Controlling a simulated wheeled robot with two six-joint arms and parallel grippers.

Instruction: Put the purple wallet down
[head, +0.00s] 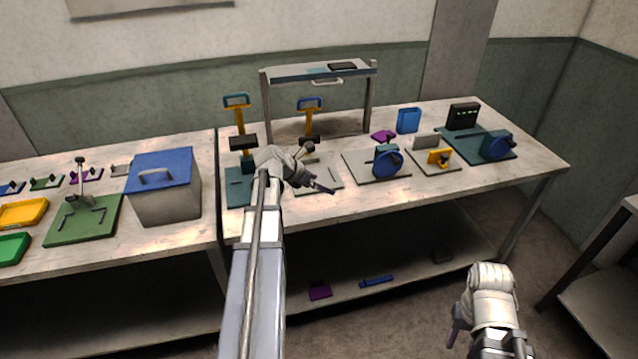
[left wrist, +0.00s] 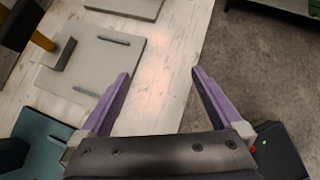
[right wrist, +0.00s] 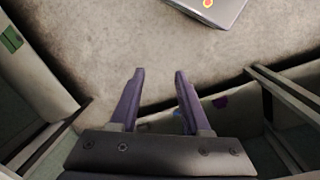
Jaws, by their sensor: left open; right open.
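A small flat purple piece (head: 383,135) lies on the right workbench near the blue upright box. Another flat purple piece (head: 319,291) lies on the shelf below; I cannot tell which is the wallet. My left gripper (head: 322,187) is over the bench's front part, open and empty, with bare wood and floor beyond its fingers in the left wrist view (left wrist: 158,75). My right gripper (head: 455,336) is low in front of the bench, clear of it. In the right wrist view (right wrist: 158,75) it is open and empty, with bare floor between its fingers.
Grey plates with blue-wheeled and yellow fixtures (head: 388,161) stand on the right bench (head: 345,205). Behind them is a raised rack (head: 318,72). A grey box with a blue lid (head: 165,190) stands on the left bench. A blue bar (head: 376,281) lies on the lower shelf.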

